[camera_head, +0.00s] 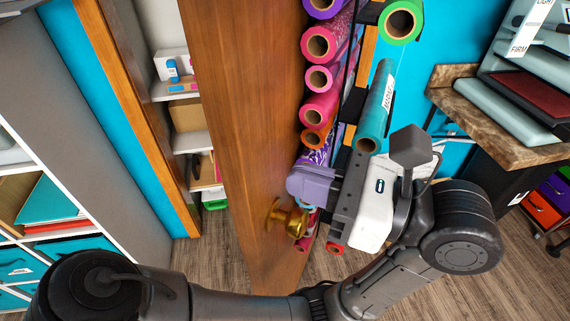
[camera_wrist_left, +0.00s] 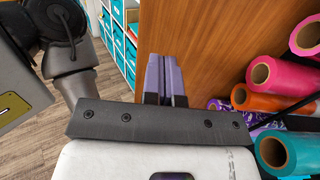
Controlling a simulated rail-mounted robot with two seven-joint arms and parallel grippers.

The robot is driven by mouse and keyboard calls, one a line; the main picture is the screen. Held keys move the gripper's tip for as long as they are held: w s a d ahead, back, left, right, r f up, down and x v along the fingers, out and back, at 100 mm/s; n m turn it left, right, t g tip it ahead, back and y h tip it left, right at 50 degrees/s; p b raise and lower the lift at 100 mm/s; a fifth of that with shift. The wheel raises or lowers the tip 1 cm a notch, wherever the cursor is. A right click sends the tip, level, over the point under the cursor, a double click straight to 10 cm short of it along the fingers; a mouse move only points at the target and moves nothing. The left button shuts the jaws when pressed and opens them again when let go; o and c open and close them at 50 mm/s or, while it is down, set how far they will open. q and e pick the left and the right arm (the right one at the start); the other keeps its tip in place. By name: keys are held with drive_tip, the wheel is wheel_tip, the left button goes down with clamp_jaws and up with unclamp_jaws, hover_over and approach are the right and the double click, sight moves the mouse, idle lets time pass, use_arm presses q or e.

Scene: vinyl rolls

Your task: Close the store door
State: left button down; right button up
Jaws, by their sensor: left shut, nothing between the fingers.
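The brown wooden store door (camera_head: 240,110) stands open in the middle of the head view, with a gap between it and the wooden frame (camera_head: 135,90) at left. A gold knob (camera_head: 288,218) sits low on the door face. My left gripper (camera_head: 298,184) is just above the knob, on the door's right side, its purple fingers toward the door. In the left wrist view the fingers (camera_wrist_left: 166,75) are together and empty in front of the door (camera_wrist_left: 205,35). I cannot tell if they touch it. The knob is hidden there. My right gripper is not in view.
Vinyl rolls (camera_head: 319,78) hang on a rack right of the door, close to my left gripper. Store shelves (camera_head: 186,95) with boxes show through the gap. A white cubby shelf (camera_head: 62,205) stands at left, a counter (camera_head: 480,120) at right. Wood floor (camera_head: 215,255) lies below.

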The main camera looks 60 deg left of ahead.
use_arm(q)
drive_tip(key=shift+x, duration=1.4)
